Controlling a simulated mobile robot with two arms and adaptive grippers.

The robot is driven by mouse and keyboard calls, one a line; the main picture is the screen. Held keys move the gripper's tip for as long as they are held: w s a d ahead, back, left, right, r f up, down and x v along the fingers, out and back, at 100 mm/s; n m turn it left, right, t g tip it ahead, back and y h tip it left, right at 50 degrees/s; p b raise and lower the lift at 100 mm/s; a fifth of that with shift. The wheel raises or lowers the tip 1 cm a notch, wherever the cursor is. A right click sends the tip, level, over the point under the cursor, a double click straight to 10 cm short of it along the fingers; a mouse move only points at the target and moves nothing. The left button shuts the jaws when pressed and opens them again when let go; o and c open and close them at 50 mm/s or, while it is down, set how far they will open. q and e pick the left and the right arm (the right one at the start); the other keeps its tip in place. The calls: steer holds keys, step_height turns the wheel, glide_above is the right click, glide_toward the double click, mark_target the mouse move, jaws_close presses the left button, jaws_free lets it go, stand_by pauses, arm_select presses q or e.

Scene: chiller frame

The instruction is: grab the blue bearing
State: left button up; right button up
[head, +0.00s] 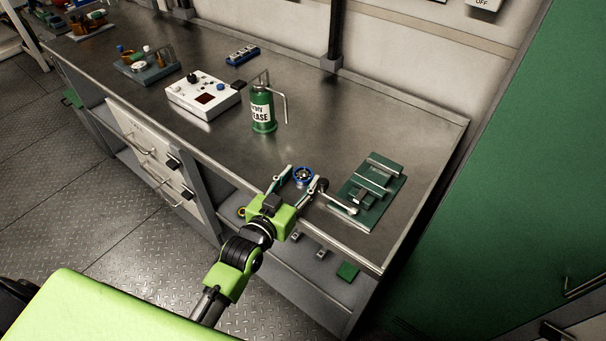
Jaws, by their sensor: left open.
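The blue bearing (303,177) is a small round ring with a metallic centre on the grey metal workbench (330,140), close to the front edge. My left gripper (302,179), green with light fingers, reaches in over the bench's front edge. Its fingers are spread open, one on each side of the bearing. I cannot tell whether a finger touches it. My right gripper does not show.
A green fixture plate (388,196) with metal bars stands just right of the bearing. A green grease can (262,108) with a spout stands behind it. A white control box (204,95) and a blue block (242,55) stand farther left. A green cabinet (500,170) bounds the right.

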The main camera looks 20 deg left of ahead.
arm_select(q)
steer(key=c, duration=0.9)
steer(key=shift+c, duration=0.2)
steer(key=shift+r, duration=0.15)
steer(key=shift+r, duration=0.55)
steer(key=s+a+r, duration=0.2)
steer(key=s+r, duration=0.9)
steer(key=s, duration=0.2)
steer(key=shift+s+a+r, duration=0.4)
